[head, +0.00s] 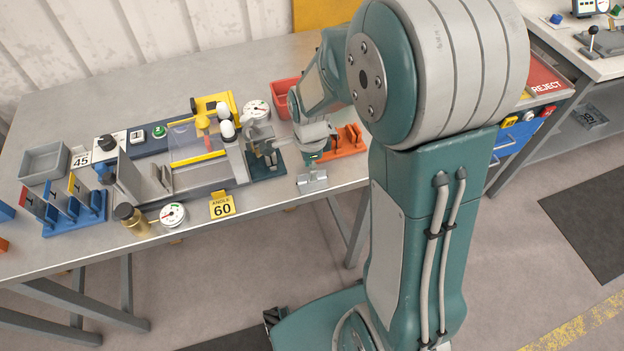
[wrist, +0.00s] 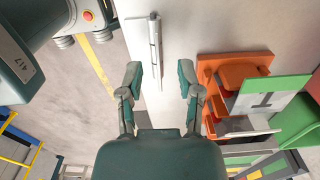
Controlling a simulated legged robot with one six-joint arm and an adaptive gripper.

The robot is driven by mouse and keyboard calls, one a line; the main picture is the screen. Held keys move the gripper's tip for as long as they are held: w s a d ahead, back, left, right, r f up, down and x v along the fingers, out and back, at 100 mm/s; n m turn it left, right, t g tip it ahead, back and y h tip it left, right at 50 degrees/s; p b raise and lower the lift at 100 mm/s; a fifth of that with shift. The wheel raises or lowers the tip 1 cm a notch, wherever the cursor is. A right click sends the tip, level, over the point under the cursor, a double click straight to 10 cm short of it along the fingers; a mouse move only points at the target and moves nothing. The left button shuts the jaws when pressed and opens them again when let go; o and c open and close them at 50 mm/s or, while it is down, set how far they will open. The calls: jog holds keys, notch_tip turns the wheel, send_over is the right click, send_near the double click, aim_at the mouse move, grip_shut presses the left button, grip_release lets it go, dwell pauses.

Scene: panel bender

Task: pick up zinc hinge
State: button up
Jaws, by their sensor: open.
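The zinc hinge (head: 312,182) is a small silver-grey piece lying flat at the front edge of the grey table. In the wrist view the hinge (wrist: 155,45) shows as a narrow metal knuckle bar with a pale leaf on its left. My gripper (wrist: 159,82) is open and empty, its two green fingers spread to either side of the line of the bar. Most of the hinge lies ahead of the fingertips in that view. My arm reaches over the table from the right in the head view, and my gripper is above the table near the hinge.
An orange fixture (wrist: 235,68) stands close right of my gripper in the wrist view. The panel bender (head: 200,150) fills the table's middle. A yellow "ANGLE 60" sign (head: 222,206) stands at the front edge. A red bin (head: 284,90) is behind.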

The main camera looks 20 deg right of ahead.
jog(key=shift+d+f, duration=0.15)
jog(key=shift+f, duration=1.4)
grip_shut()
jog(key=shift+r, duration=0.45)
notch_tip(320, 180, up, 3)
jog(key=shift+s+f, duration=0.1)
jog(key=shift+f, duration=0.05)
jog(key=s+r, duration=0.9)
jog(key=s, duration=0.4)
jog(key=shift+s+r, duration=0.2)
jog(key=shift+s, duration=0.15)
